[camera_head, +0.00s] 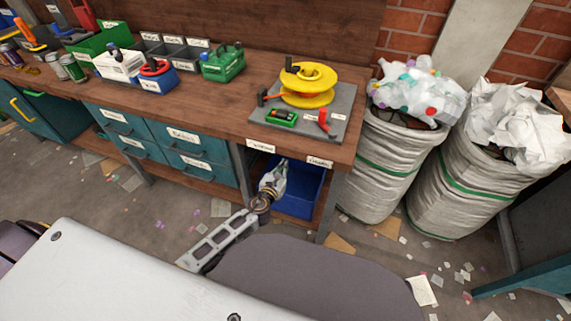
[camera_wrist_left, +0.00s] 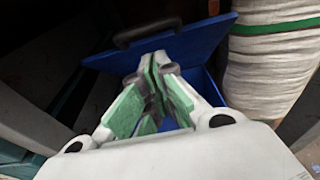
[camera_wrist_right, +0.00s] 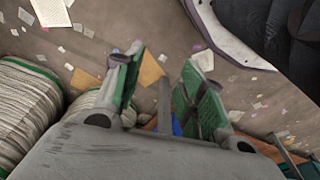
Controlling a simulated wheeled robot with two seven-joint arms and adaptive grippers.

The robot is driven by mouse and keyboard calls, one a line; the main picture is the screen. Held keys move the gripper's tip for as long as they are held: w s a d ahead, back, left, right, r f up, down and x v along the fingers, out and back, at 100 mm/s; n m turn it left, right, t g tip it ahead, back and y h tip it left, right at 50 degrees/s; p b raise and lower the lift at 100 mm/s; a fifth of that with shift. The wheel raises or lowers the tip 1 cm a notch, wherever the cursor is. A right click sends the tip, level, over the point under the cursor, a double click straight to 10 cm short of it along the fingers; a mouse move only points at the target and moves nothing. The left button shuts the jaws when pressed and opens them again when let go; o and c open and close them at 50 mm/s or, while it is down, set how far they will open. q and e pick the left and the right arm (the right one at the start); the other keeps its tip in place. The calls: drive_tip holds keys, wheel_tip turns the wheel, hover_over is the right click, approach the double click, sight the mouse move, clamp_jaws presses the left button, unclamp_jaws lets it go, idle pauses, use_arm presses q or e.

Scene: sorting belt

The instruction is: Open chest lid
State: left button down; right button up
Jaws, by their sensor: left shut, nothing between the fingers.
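The blue chest (camera_head: 302,198) sits on the lower shelf under the right end of the workbench. Its blue lid (camera_wrist_left: 195,42) with a black handle (camera_wrist_left: 147,32) shows tilted in the left wrist view, with more blue chest below it; how far the lid is raised is hard to tell. My left gripper (camera_head: 281,168) reaches into the shelf bay at the chest. It is shut and empty, its fingertips (camera_wrist_left: 152,62) close in front of the lid and apart from the handle; contact is unclear. My right gripper (camera_wrist_right: 163,60) is open and empty above the floor.
The workbench top (camera_head: 190,95) overhangs the chest, with drawers (camera_head: 185,142) on the left. Two full waste sacks (camera_head: 385,165) (camera_head: 470,185) stand to the right. A yellow spool (camera_head: 306,84) lies on a grey mat above. Scraps litter the floor.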

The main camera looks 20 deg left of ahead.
use_arm(q)
drive_tip(key=s, duration=0.2)
drive_tip(key=s+r, duration=0.1)
drive_tip(key=s, duration=0.2)
drive_tip(key=shift+s+a+r+p, duration=0.1)
drive_tip(key=shift+s+r+p, duration=0.1)
drive_tip(key=shift+s+p, duration=0.2)
use_arm(e)
drive_tip(key=f, duration=0.3)
drive_tip(key=shift+w+d+f, duration=0.1)
drive_tip(key=shift+w+d, duration=0.05)
drive_tip(key=shift+d, duration=0.2)
